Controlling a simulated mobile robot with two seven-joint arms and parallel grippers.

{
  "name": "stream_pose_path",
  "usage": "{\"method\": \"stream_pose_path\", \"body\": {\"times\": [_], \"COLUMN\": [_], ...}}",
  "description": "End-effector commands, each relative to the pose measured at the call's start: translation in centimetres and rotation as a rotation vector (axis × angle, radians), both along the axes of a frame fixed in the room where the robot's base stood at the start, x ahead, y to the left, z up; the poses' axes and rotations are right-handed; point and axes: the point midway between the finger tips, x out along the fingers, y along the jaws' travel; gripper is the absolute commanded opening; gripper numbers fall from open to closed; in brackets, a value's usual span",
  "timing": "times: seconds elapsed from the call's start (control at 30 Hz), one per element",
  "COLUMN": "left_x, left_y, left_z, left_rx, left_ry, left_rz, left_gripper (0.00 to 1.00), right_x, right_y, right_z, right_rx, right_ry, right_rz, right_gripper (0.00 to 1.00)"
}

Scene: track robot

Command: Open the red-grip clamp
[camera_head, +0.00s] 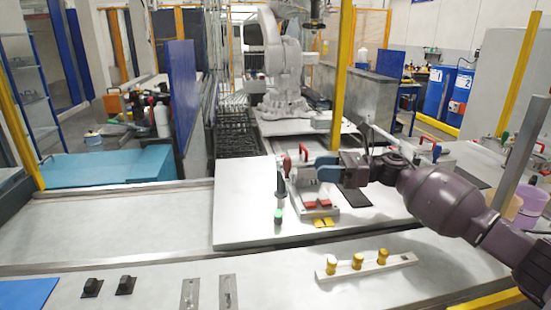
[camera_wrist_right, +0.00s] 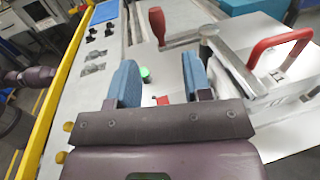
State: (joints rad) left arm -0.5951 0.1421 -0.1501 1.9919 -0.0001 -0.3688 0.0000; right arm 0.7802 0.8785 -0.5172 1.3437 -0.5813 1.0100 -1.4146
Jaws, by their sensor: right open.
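The clamp's red grip (camera_head: 287,166) stands upright near the left side of a metal fixture (camera_head: 328,209) on the white board. In the right wrist view, the red grip (camera_wrist_right: 157,22) lies beyond the fingertips, near a metal lever and post (camera_wrist_right: 207,42). My right gripper (camera_head: 314,173) is just to the right of the red grip in the head view. Its blue fingers are apart and nothing is between their tips, seen also in the wrist view (camera_wrist_right: 157,72). The fingers and wrist hide part of the fixture. My left gripper does not show.
Red pads (camera_head: 318,204) and yellow pads (camera_head: 323,222) are at the fixture's front. A green-tipped part (camera_head: 278,215) stands to its left. A red loop handle (camera_wrist_right: 280,42) rises beside the gripper. A white bar with yellow knobs (camera_head: 365,266) lies in front. The board's left is clear.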

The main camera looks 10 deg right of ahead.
Motion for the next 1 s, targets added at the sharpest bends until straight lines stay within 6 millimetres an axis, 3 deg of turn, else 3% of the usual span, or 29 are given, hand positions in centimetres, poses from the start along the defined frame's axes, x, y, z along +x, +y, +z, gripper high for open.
{"method": "stream_pose_path", "body": {"times": [0.27, 0.7, 1.0], "left_x": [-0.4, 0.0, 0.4], "left_y": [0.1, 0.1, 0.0], "left_z": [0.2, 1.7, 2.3], "left_rx": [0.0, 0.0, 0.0], "left_ry": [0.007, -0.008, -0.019], "left_rz": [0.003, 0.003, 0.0], "left_gripper": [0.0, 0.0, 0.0], "right_x": [0.4, 1.8, 2.2], "right_y": [1.9, 8.8, 10.5], "right_z": [0.3, 0.2, 0.1], "right_rx": [-0.006, -0.006, -0.006], "right_ry": [-0.012, -0.009, -0.01], "right_rz": [0.007, 0.005, 0.004], "right_gripper": [0.45, 0.45, 0.45]}}
